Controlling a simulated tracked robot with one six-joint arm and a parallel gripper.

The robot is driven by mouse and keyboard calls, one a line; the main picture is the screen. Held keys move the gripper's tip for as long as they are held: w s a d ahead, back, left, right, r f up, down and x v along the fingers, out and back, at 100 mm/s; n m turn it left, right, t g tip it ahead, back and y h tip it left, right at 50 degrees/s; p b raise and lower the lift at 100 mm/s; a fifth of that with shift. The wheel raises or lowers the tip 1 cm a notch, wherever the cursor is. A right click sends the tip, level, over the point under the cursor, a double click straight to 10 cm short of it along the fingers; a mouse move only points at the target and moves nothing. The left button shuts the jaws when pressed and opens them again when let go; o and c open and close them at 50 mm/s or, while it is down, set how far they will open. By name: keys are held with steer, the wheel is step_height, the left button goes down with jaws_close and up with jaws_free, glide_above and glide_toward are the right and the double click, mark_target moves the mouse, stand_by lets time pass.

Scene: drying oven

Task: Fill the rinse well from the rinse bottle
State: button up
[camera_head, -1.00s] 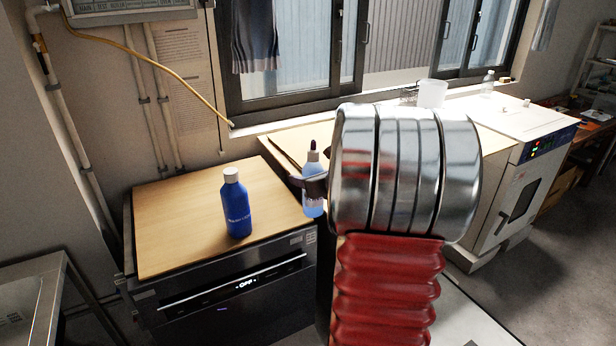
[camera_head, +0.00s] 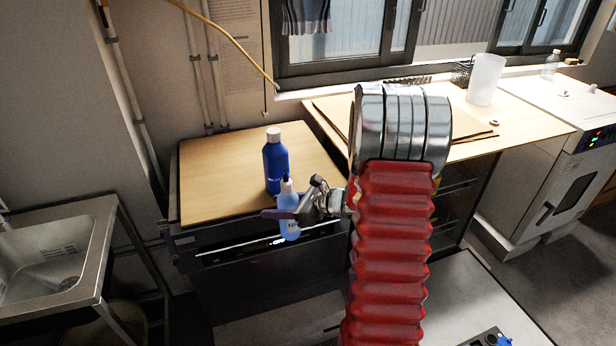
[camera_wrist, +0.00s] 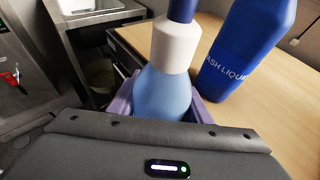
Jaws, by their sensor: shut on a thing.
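My gripper (camera_head: 287,214) is shut on the rinse bottle (camera_head: 289,231), a light blue bottle with a white collar and a dark tip. I cannot make out a rinse well for sure in either view.
A dark blue wash liquid bottle (camera_head: 276,165) stands on the wooden top (camera_head: 215,170), just behind the held bottle. A metal sink (camera_head: 50,260) is at the left. A white beaker (camera_head: 486,80) stands on the right-hand bench. A pale surface (camera_head: 455,285) lies at the front right.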

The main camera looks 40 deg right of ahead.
steer(key=s+a+f+n+g+y, duration=0.1)
steer(key=a+f+n+y, duration=0.1)
steer(key=a+f, duration=0.4)
steer(key=s+a+f+n+g+y, duration=0.2)
steer(key=a+f, duration=0.4)
steer(key=a, duration=0.8)
steer(key=shift+s+a+f+n+g+y, duration=0.2)
steer(key=shift+s+f+n+g+y, duration=0.15)
steer(key=shift+n, duration=0.25)
